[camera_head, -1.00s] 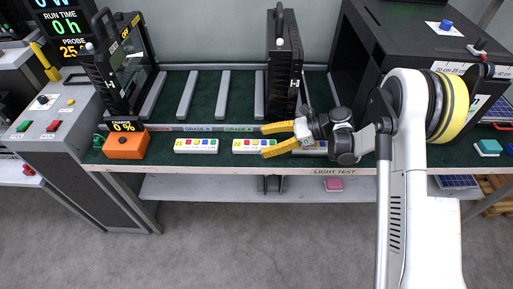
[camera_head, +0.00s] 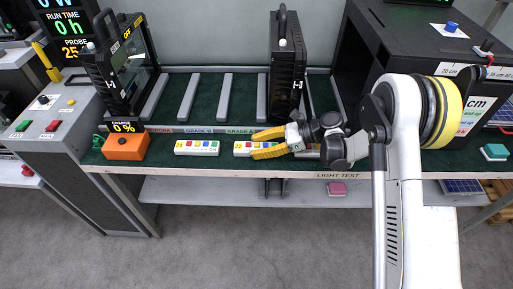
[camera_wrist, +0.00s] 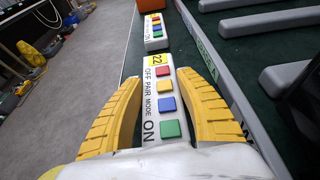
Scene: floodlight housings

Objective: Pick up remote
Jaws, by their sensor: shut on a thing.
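Two white remotes with coloured buttons lie along the front of the green bench. My gripper (camera_head: 268,144) has its yellow fingers around the right-hand remote (camera_head: 241,148); its right part is hidden behind the fingers in the head view. In the wrist view my gripper (camera_wrist: 170,88) is shut on this remote (camera_wrist: 157,101), one finger on each long side. Its red, yellow, blue and green buttons face up, with the words "OFF PAIR MODE ON". The other remote (camera_head: 197,148) lies to the left, and shows farther along in the wrist view (camera_wrist: 156,42).
An orange charge box (camera_head: 125,146) stands left of the remotes. Dark floodlight housings (camera_head: 287,65) stand upright behind, among grey rails (camera_head: 224,97). A large black box (camera_head: 375,60) is at the right. The bench's front edge (camera_head: 230,172) is close to the remotes.

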